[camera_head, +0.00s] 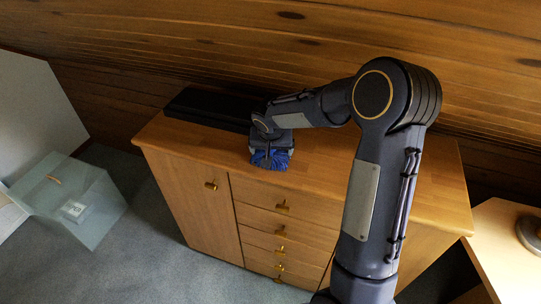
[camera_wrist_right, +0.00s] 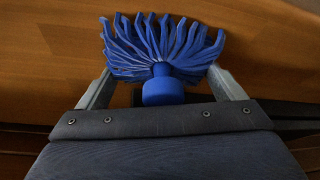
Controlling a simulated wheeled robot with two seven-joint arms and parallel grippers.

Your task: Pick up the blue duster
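The blue duster (camera_head: 270,158) is at the front edge of the wooden cabinet's top in the head view. In the right wrist view the duster (camera_wrist_right: 162,50) shows its fringed blue head fanned out and a round blue base nearer the palm. My right gripper (camera_head: 272,146) is at the duster. In the wrist view its two fingers stand wide apart, one on each side of the duster's base, with gaps between. The fingers look open and not closed on it. The fingertips are partly hidden behind the fringe. My left gripper is not in view.
The wooden cabinet (camera_head: 350,193) has a door and several drawers with knobs. A flat black object (camera_head: 205,108) lies at the back left of its top. A translucent box (camera_head: 85,205) stands on the floor at left. A light table (camera_head: 505,245) is at right.

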